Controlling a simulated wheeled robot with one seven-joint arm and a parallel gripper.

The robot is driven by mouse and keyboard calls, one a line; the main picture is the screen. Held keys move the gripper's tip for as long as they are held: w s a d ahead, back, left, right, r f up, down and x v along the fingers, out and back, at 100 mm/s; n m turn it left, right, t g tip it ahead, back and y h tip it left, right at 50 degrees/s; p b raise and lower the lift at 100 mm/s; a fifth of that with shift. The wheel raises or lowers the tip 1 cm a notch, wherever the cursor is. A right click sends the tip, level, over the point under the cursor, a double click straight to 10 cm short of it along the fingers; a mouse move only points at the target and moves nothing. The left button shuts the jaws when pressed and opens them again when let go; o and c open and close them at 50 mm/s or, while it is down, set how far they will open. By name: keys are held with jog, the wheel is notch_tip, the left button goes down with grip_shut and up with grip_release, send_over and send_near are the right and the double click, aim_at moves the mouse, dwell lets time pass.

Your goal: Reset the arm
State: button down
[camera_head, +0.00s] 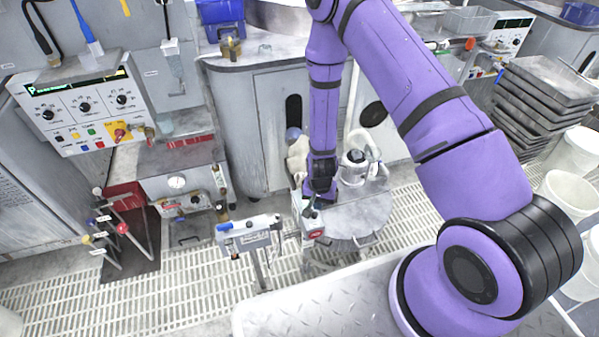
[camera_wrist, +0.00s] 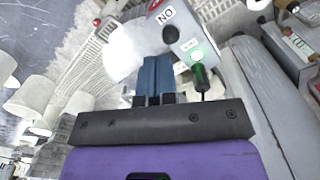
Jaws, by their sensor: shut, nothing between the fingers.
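My purple arm reaches from the lower right, up and over, and its forearm hangs down in the middle of the head view. My gripper (camera_head: 312,208) points down at the end of the arm, beside a small box with a red button (camera_head: 314,234). In the wrist view my gripper (camera_wrist: 154,65) shows two blue fingers pressed together with nothing between them. Just ahead of the fingertips is a grey box (camera_wrist: 180,32) with a "NO" label, a dark round knob and a green lit button. I cannot tell whether the fingers touch it.
A round metal lid (camera_head: 362,215) lies right of the gripper. A small stand with a white-blue top (camera_head: 248,228) is left of it. A control panel (camera_head: 84,108) is at the left. Stacked trays (camera_head: 540,100) and white buckets (camera_head: 570,190) stand at the right. Grated floor is open at lower left.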

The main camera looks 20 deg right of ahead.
jog(key=w+d+r+n+t+y, duration=0.1)
jog(key=w+r+n, duration=0.1)
jog(key=r, duration=1.6)
jog(key=w+d+r+n+t, duration=0.1)
jog(key=r, duration=1.6)
jog(key=s+d+r+n+t, duration=0.1)
jog(key=s+d+r, duration=0.1)
jog(key=s+r, duration=0.9)
jog(key=s+d+r+n+t+h, duration=0.1)
jog(key=s+d+r+n+t, duration=0.1)
jog(key=s+r, duration=0.9)
jog(key=shift+s+d+r, duration=0.4)
jog(key=shift+s+d, duration=0.05)
jog(key=shift+s, duration=0.6)
jog(key=shift+w, duration=0.1)
